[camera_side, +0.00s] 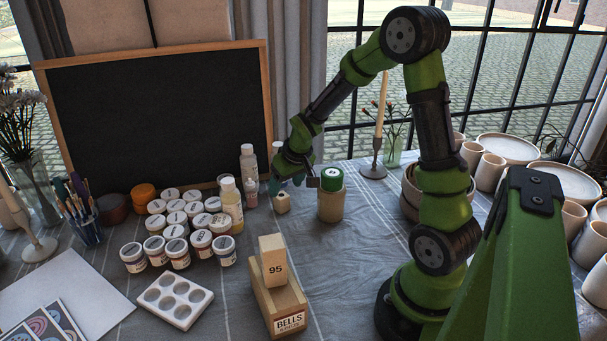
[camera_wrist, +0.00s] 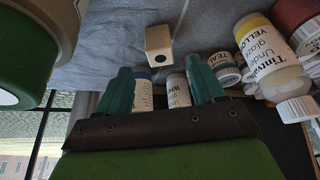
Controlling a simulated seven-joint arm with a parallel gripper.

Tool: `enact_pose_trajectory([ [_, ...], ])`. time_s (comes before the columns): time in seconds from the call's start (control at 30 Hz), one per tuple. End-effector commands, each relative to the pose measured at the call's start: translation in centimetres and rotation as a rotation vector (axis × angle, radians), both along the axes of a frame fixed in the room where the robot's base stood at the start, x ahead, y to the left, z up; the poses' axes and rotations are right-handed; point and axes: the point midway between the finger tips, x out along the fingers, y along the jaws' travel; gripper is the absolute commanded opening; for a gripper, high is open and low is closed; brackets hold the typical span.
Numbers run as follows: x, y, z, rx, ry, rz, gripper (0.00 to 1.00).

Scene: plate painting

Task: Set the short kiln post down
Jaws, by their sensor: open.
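The short kiln post (camera_side: 282,202), a small pale block, stands on the grey cloth left of a green-topped pot. In the wrist view the post (camera_wrist: 158,40) shows a dark round hole in one face and lies just beyond the fingertips, in line with the gap between them. My gripper (camera_side: 287,181) is above the post in the side view. In the wrist view my gripper (camera_wrist: 161,76) has its two teal fingers spread wide, with nothing held between them. The post appears apart from both fingers.
The green-topped pot (camera_side: 331,200) stands close to the right of the post. A yellow glaze bottle (camera_side: 231,204) and several glaze jars (camera_side: 178,254) are to the left. A block marked 95 (camera_side: 273,252) stands on a wooden box (camera_side: 289,323) in front. Cloth between is clear.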

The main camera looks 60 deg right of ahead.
Motion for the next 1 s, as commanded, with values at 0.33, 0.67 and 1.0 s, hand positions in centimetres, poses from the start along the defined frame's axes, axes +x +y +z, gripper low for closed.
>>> enact_pose_trajectory([
  [0.33, -1.7, 0.8, 4.5, 0.0, -0.001, 0.001, 0.68],
  [0.67, -6.0, 9.6, 12.4, 0.072, -0.127, 0.033, 0.68],
  [1.0, -14.3, 18.3, 16.8, 0.264, -0.252, 0.102, 0.68],
])
